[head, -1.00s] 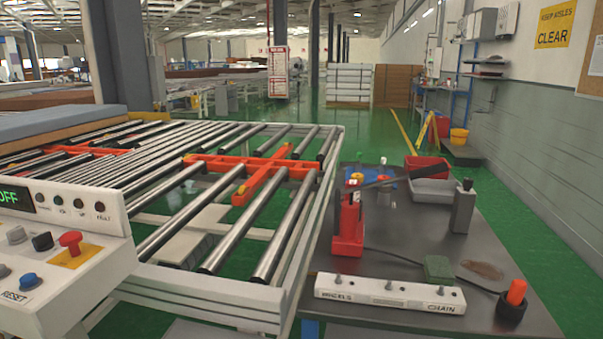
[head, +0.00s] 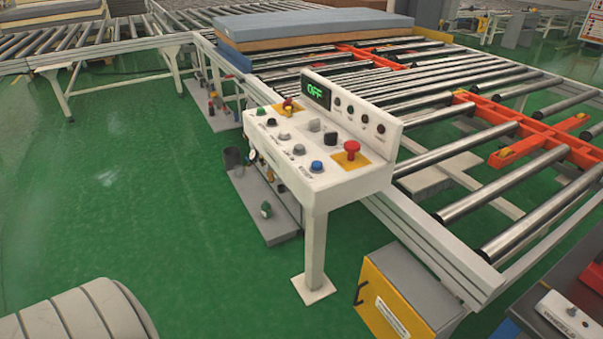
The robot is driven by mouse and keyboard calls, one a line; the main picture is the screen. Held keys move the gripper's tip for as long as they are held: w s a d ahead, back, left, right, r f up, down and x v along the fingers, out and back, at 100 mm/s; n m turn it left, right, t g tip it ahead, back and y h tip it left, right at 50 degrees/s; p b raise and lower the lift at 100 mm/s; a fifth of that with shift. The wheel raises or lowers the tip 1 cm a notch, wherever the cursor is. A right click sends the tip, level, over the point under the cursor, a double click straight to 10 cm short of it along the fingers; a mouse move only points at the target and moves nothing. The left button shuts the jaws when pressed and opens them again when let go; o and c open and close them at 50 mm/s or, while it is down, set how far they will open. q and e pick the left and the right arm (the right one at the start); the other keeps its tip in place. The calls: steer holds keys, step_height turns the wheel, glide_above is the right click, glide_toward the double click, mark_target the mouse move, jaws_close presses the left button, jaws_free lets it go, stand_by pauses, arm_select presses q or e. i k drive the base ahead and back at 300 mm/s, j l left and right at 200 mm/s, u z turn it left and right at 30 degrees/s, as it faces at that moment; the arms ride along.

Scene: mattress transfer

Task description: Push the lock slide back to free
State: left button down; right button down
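I cannot single out the lock slide in the head view. A low grey plate (head: 252,212) near the floor, behind the control console (head: 325,180), carries small fittings. They include a round gauge (head: 252,155), a dark cylinder (head: 232,158) and a green-topped part (head: 266,209); the console hides some of this plate. A second plate (head: 204,119) farther back carries small red and yellow fittings (head: 213,104), too small to make out. Neither of my grippers is in view.
The console has several knobs, a red button (head: 351,149) and a display reading OFF (head: 315,92). A roller conveyor (head: 470,195) with orange crosspieces and a mattress (head: 310,28) stands behind. A yellow-sided box (head: 383,306) is at the front.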

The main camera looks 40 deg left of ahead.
mark_target(288, 109)
steer(key=u, duration=1.1)
